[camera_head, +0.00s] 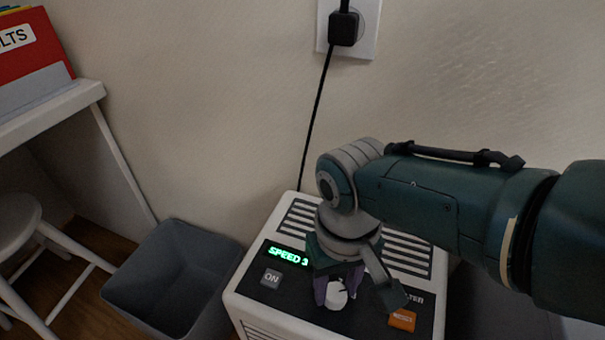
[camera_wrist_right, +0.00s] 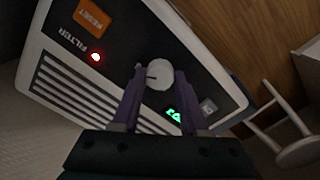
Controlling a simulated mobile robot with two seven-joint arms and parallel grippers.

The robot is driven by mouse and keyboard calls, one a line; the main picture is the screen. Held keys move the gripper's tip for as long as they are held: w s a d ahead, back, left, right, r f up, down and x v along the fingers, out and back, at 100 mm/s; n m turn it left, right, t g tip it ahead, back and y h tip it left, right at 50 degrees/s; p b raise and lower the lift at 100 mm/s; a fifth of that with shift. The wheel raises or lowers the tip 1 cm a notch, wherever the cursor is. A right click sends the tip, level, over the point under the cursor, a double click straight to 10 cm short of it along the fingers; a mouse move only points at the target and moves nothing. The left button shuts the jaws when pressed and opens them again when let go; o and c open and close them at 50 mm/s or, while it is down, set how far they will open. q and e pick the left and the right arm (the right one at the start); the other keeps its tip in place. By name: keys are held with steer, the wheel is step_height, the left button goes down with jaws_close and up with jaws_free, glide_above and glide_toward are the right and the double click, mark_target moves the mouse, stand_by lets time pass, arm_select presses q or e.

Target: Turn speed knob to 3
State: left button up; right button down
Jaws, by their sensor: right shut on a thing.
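The white round speed knob (camera_head: 336,295) sits on the black panel of a white box-shaped appliance (camera_head: 250,296). A green lit display (camera_head: 288,256) reads "SPEED" and a digit that looks like 3, partly covered by my gripper. My right gripper (camera_head: 338,288) points down at the panel with its purple fingers on either side of the knob. In the right wrist view the knob (camera_wrist_right: 159,75) shows between the fingertips of my right gripper (camera_wrist_right: 158,82), which is shut on it. A dark pointer line shows on the knob. My left gripper is not in view.
An ON button (camera_head: 271,278) and an orange RESET button (camera_head: 402,319) flank the knob. A red light (camera_wrist_right: 95,57) glows by "FILTER". A grey bin (camera_head: 170,282) stands left of the appliance. A black cord (camera_head: 318,120) runs up to a wall outlet (camera_head: 366,40).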

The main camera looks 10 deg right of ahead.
mark_target(336, 292)
stand_by(0.5)
steer(key=shift+c, duration=2.2)
jaws_free()
steer(key=shift+r, duration=0.1)
step_height(336, 292, up, 10)
steer(key=p, duration=0.8)
